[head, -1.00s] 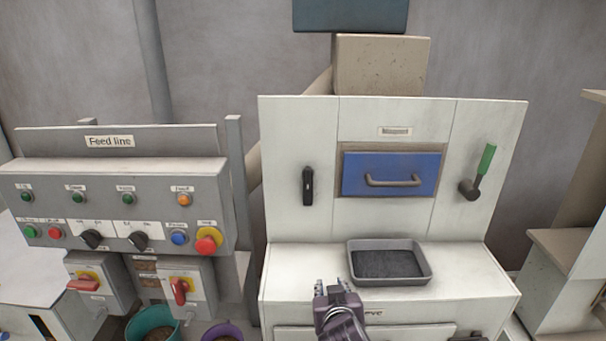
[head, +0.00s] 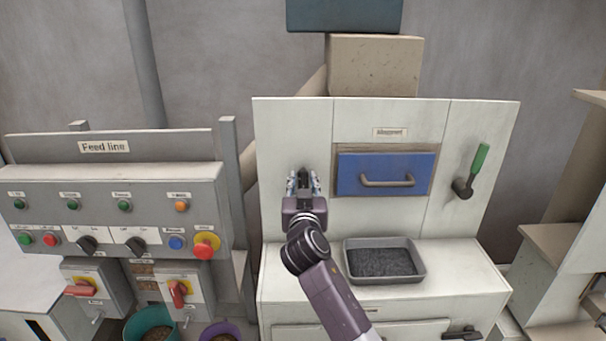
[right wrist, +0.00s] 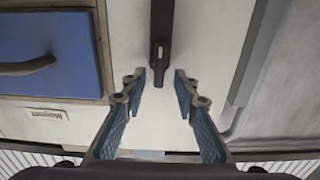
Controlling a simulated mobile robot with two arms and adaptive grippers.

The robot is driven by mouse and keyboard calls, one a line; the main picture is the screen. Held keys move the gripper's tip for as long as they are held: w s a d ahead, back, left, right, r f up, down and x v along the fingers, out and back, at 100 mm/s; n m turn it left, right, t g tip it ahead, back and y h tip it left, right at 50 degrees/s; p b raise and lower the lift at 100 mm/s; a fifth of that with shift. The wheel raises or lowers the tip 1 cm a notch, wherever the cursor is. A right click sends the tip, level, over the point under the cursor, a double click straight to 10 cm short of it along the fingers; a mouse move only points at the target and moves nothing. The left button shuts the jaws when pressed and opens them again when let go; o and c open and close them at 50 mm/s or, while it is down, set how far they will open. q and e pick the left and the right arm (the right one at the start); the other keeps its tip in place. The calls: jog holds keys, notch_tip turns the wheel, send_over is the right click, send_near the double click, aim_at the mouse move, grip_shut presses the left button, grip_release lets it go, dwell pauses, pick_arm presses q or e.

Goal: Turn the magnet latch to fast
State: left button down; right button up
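The magnet latch is a narrow black handle (right wrist: 160,40) on the white left panel of the machine, standing vertical. In the head view only a dark bit of it (head: 304,176) shows between my fingers. My right gripper (head: 303,184) is in front of it, pointing up at the panel. In the right wrist view, which is upside down to the head view, the right gripper (right wrist: 159,80) is open, with one finger on each side of the latch's end. A gap shows on both sides. My left gripper is out of view.
The blue magnet drawer (head: 358,178) with its handle is just right of the latch. A grey tray (head: 421,272) of dark pellets sits on the ledge below. A green-handled lever (head: 480,160) is at the right. The Feed line control panel (head: 108,190) stands left.

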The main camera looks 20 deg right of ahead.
jog(key=shift+w+d, duration=0.3)
jog(key=shift+w, duration=0.35)
grip_shut()
